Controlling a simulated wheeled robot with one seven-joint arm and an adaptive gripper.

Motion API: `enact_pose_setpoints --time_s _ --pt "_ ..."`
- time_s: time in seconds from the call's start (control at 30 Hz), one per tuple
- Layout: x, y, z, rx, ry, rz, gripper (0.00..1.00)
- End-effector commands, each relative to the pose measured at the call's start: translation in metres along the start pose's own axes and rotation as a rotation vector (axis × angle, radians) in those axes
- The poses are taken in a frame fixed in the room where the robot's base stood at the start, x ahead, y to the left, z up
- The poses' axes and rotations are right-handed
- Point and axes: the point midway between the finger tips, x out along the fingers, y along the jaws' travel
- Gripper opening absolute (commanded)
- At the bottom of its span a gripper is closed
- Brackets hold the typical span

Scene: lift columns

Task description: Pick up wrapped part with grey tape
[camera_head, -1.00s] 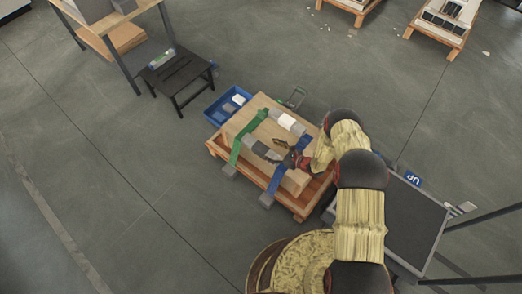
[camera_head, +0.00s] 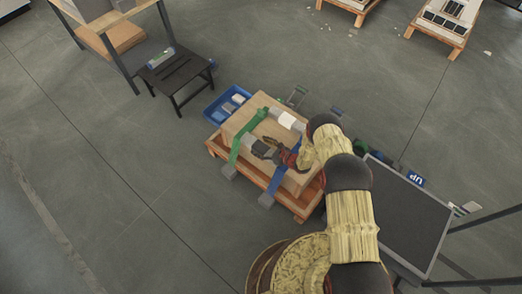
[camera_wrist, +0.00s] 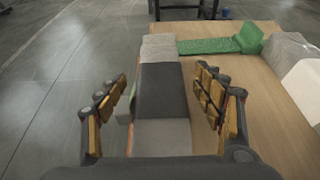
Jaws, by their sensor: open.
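A long wrapped part with a dark grey middle and lighter grey ends (camera_wrist: 163,92) lies along the left edge of a wooden tabletop (camera_wrist: 258,103) in the wrist view. Its light grey end also shows in the head view (camera_head: 248,141). My gripper (camera_wrist: 160,86) is open, with one finger to each side of the part and a gap to each. I cannot tell how far the fingertips are above it. In the head view my gripper (camera_head: 272,149) hides some of the part.
A second grey part with a white band (camera_head: 287,120) lies at the back right of the tabletop. A blue bin (camera_head: 226,104) stands behind left. A dark panel (camera_head: 405,215) is at right.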

Motion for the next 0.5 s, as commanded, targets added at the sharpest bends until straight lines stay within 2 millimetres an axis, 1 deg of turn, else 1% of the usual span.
enact_pose_setpoints --time_s 0.07,0.5 --pt "-0.0004 -0.0001 0.0006 0.000 0.000 0.000 0.68" --pt "-0.0006 0.0000 0.0006 0.000 0.000 0.000 0.43"
